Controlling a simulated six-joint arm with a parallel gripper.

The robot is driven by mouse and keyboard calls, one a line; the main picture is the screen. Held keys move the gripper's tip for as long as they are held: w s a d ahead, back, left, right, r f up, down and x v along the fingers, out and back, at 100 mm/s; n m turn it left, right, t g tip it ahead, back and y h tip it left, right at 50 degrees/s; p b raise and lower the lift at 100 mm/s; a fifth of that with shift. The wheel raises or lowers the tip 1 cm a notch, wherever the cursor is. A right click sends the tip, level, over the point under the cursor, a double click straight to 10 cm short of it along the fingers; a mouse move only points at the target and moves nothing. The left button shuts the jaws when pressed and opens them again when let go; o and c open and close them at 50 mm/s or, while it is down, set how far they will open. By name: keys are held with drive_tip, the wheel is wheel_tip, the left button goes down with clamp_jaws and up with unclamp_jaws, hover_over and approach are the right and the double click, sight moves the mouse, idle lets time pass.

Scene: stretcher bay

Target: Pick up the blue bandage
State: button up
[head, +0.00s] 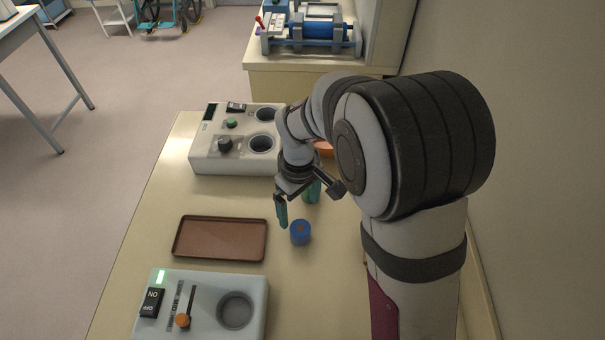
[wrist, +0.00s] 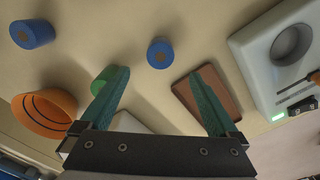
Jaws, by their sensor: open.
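A short blue bandage roll (head: 300,232) stands upright on the counter, right of the brown tray, in the head view. In the wrist view this roll (wrist: 160,53) shows just beyond the fingertips, between their lines. A second, similar blue roll (wrist: 32,34) is at the upper left of the wrist view; my arm seems to hide it in the head view. My gripper (wrist: 163,72) is open and empty, with its teal fingers apart. In the head view my gripper (head: 296,206) hangs above the counter, close to the first roll and apart from it.
A green piece (wrist: 102,80) lies partly behind the left finger, near an orange cup (wrist: 45,112). A brown tray (head: 220,259), a grey device with an orange-knobbed slider (head: 212,279) and a white two-well device (head: 205,160) stand around. The counter left of the tray is clear.

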sight(300, 228)
wheel_tip(300, 228, down, 10)
drive_tip(key=shift+s+r, duration=0.1)
drive_tip(key=shift+r, duration=0.1)
drive_tip(key=c, duration=1.5)
